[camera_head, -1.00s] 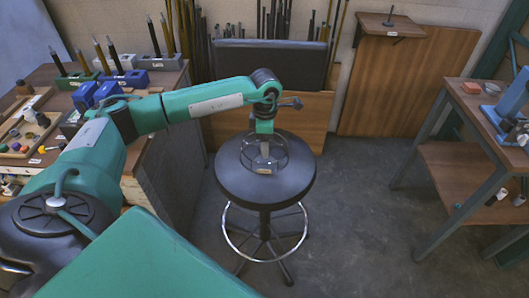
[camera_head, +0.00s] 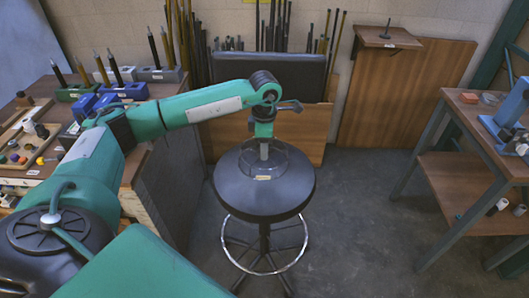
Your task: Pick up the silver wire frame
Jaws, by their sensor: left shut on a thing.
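The silver wire frame (camera_head: 262,177) is a thin, round, faint cage over the black seat of the stool (camera_head: 232,200). A small pale label shows at its front. My left gripper (camera_head: 264,153) points straight down from above into the middle of the frame and is shut on it. The exact contact of the fingers is too small to see. I cannot tell whether the frame touches the seat or hangs just above it. My right gripper is not in view.
A cluttered workbench (camera_head: 165,125) with blue blocks and upright rods stands left of the stool. A wooden side table (camera_head: 460,185) with a blue device stands at right. Boards and rods lean on the back wall. Grey floor (camera_head: 360,220) is clear between stool and side table.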

